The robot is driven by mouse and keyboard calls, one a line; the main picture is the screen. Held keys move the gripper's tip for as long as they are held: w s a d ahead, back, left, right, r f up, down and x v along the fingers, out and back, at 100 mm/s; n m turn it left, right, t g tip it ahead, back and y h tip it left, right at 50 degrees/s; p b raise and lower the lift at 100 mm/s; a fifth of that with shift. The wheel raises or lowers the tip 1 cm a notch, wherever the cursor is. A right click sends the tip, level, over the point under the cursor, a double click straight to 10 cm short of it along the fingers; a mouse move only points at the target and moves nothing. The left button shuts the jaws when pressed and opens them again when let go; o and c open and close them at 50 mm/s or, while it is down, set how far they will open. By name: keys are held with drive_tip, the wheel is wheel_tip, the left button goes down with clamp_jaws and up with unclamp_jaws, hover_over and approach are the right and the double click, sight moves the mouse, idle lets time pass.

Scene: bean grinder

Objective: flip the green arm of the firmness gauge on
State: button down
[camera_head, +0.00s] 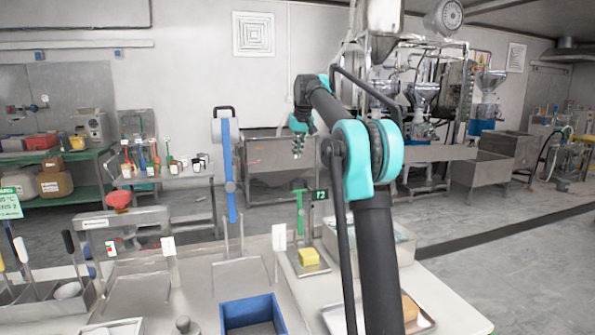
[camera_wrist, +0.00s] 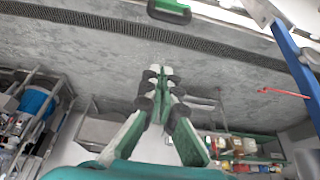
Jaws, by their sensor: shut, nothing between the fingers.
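The firmness gauge stands on the table in the head view, with an upright green arm (camera_head: 299,208) topped by a short crossbar. A small dark display (camera_head: 320,195) is beside the arm, and a yellow block (camera_head: 309,257) sits on the plate at its foot. My gripper (camera_head: 298,152) is above the green arm in the picture, pointing down, apart from it. In the wrist view my gripper (camera_wrist: 160,72) has its fingertips together with nothing between them. A green and black piece (camera_wrist: 170,10) shows at that view's top edge; I cannot tell whether it belongs to the gauge.
A tall blue lever (camera_head: 230,170) stands left of the gauge, and its blue bar also shows in the wrist view (camera_wrist: 295,65). A blue bin (camera_head: 252,314) is at the front. A white card (camera_head: 279,237) stands close left of the gauge.

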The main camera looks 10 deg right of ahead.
drive_tip(key=d+x, duration=0.1)
drive_tip(key=x, duration=0.9)
drive_tip(key=shift+s+a, duration=0.15)
drive_tip(key=shift+s, duration=1.85)
